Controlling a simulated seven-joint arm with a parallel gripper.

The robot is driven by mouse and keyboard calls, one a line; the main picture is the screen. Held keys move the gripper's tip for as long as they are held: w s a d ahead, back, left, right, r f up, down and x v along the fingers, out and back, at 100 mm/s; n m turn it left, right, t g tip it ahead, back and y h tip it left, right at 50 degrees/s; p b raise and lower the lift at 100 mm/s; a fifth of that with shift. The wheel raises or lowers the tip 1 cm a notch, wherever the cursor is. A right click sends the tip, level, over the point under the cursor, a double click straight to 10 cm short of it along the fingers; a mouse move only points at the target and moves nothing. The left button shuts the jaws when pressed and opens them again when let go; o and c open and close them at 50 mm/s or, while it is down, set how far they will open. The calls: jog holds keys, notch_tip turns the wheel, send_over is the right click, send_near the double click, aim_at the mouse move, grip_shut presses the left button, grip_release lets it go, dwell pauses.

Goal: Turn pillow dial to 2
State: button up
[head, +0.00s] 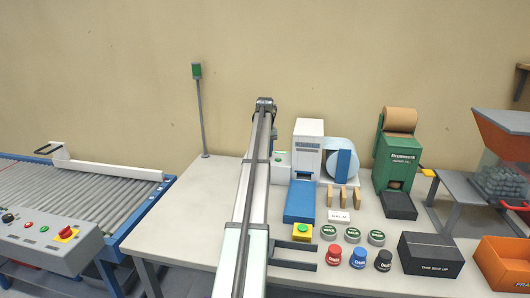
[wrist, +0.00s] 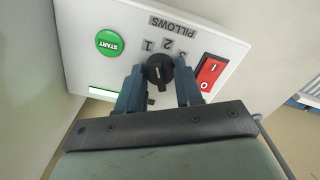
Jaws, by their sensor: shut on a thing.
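The pillow dial (wrist: 158,68) is a black knob on a white panel (wrist: 112,20) labelled PILLOWS. The numbers 1, 2 and 3 (wrist: 166,44) are on grey labels around it. A small light mark shows on the knob, but I cannot tell for certain which number it points at. My gripper (wrist: 158,86) has one blue-grey finger on each side of the knob and is shut on it. In the head view my arm hides the dial and most of the panel; the gripper cannot be made out there.
A green START button (wrist: 109,42) and a red rocker switch (wrist: 211,72) flank the dial closely. In the head view, the white machine with the film roll (head: 308,132) and a green paper machine (head: 396,160) stand to the right. Red, blue and black stamps (head: 359,257) stand nearer the front.

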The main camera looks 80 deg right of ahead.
jog(key=m, duration=0.5)
jog(key=shift+m, duration=0.4)
dwell(0.3)
jog(key=o, duration=1)
jog(key=shift+o, duration=0.2)
notch_tip(320, 180, up, 14)
jog(key=shift+f, duration=0.1)
